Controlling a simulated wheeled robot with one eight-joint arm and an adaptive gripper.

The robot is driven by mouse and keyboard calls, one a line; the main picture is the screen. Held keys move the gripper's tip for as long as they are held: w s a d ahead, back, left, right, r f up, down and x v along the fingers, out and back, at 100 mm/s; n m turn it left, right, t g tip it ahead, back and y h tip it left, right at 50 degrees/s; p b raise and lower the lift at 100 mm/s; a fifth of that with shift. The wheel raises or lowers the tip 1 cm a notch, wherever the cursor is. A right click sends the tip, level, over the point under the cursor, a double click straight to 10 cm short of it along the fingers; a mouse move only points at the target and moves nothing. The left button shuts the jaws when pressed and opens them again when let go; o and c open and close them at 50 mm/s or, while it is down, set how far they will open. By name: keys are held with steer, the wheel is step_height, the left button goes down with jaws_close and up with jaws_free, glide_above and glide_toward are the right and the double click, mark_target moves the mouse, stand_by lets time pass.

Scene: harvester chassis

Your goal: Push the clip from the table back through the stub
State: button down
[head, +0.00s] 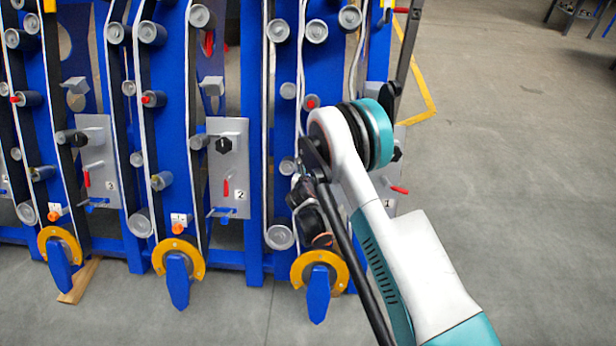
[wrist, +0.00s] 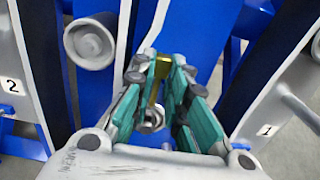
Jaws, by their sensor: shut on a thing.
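My gripper (wrist: 164,68) points away from the camera in the wrist view, its teal fingers close together. It is shut on a small brass-yellow piece, which looks like the clip (wrist: 161,70). A round metal end, perhaps the stub (wrist: 152,119), shows between the fingers, below the yellow piece. I cannot tell whether the clip touches it. In the head view, my arm hides the fingertips and the clip. No table is recognisable.
Blue chassis rows carry grey rollers (wrist: 90,42) and grey plates numbered 2 (head: 229,165) and 1 (wrist: 268,128). A wooden block (head: 80,281) lies at left.

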steer(key=shift+w+r, duration=0.2)
steer(key=shift+r, duration=0.2)
steer(key=shift+f, duration=0.15)
steer(key=shift+s+f, duration=0.45)
steer(key=shift+f, duration=0.25)
steer(key=shift+s+f, duration=0.2)
stand_by(2.9)
steer(key=shift+w, duration=0.1)
stand_by(2.7)
